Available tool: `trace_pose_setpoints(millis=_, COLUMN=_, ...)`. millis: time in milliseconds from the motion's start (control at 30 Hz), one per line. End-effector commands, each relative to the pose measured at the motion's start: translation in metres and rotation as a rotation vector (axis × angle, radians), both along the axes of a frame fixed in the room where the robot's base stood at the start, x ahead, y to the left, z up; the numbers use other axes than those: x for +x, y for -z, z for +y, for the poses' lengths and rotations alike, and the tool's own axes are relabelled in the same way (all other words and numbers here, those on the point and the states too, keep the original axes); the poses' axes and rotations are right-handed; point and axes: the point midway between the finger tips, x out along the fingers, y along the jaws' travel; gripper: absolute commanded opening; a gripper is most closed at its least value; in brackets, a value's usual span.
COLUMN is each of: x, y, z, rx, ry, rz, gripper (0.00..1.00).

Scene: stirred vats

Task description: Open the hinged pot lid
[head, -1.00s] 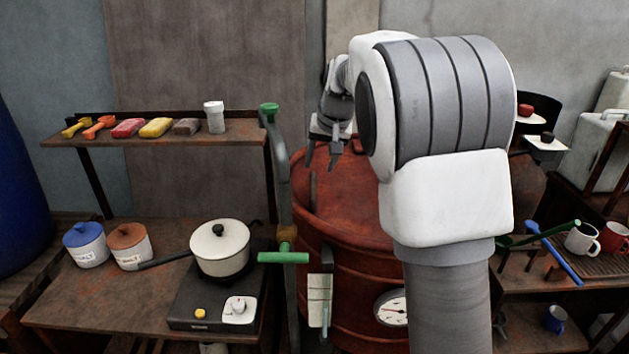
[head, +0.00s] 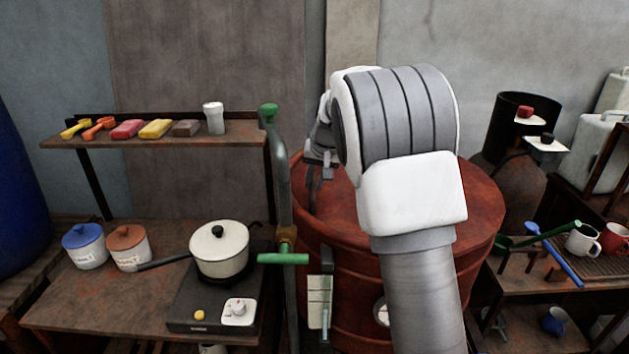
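A cream pot (head: 221,262) stands on the black hot plate at lower left. Its lid (head: 219,241) with a black knob lies shut on it. My gripper (head: 319,176) is far from this pot, up and to its right, over the left part of the big red-brown vat (head: 478,212). Its fingers look a little apart, with nothing visible between them. A thin dark upright piece at the vat's left shows just below them; I cannot tell whether they touch it. My arm hides part of the gripper and much of the vat top.
A green-handled pipe (head: 283,190) stands between the pot and the vat. A shelf (head: 170,142) with scoops and coloured blocks is above the pot. Blue-lidded (head: 85,250) and brown-lidded (head: 130,250) jars are left of it. Mugs (head: 582,240) stand at right.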

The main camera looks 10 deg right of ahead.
Motion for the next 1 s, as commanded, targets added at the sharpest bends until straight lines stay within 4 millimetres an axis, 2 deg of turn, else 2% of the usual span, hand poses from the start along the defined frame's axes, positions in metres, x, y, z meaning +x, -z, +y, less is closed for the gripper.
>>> trace_pose_setpoints(millis=33, x=-0.0001, y=-0.0002, z=-0.0001, rx=0.0, ry=0.0, rz=0.0, gripper=0.09)
trace_pose_setpoints(millis=100, x=-0.0001, y=-0.0002, z=-0.0001, rx=0.0, ry=0.0, rz=0.0, gripper=0.0)
trace_pose_setpoints(millis=1000, x=-0.0003, y=-0.0002, z=-0.0002, rx=0.0, ry=0.0, rz=0.001, gripper=0.0)
